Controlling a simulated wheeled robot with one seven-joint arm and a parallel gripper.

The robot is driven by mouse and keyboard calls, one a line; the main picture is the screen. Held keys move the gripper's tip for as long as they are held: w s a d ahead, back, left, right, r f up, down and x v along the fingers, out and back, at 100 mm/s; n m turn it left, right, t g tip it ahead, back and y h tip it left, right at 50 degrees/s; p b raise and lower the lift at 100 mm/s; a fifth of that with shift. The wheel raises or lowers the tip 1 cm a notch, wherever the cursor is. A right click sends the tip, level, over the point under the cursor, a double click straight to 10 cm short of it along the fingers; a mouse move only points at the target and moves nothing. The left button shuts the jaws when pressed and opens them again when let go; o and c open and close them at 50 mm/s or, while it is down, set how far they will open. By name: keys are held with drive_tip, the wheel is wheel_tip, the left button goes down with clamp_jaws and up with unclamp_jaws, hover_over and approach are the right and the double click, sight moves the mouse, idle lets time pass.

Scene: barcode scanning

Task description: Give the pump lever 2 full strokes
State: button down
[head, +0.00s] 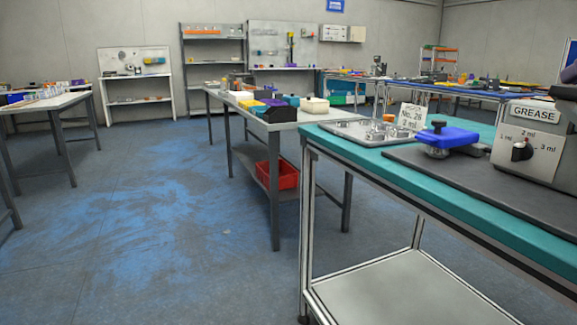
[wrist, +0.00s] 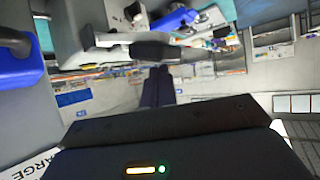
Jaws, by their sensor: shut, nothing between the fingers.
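The grey grease dispenser (head: 535,140) stands on a dark mat at the right edge of the head view. Its front has a dial (head: 522,150) with ml marks. Its top and right side are cut off there, and I cannot make out the pump lever. A card (head: 412,117) reading "No. 28" and "2 ml" stands left of it. A blue-topped fixture (head: 450,136) sits on the mat between them. My gripper (wrist: 158,87) shows in the wrist view with its dark fingers together and nothing between them. My gripper is not clearly seen in the head view.
A metal tray (head: 335,130) with small parts lies on the teal bench (head: 395,172). A blue part (wrist: 18,68) with a dark bar is close at the wrist view's left. A second table (head: 297,113) with bins stands behind. The floor at left is clear.

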wheel_tip(320, 180, down, 7)
drive_tip(key=b, duration=0.5)
drive_tip(key=shift+d+r, duration=0.1)
wheel_tip(320, 180, up, 8)
drive_tip(key=p, duration=0.7)
drive_tip(key=shift+f, duration=0.2)
wheel_tip(320, 180, down, 8)
drive_tip(key=b, duration=0.7)
wheel_tip(320, 180, up, 8)
drive_tip(key=p, duration=0.8)
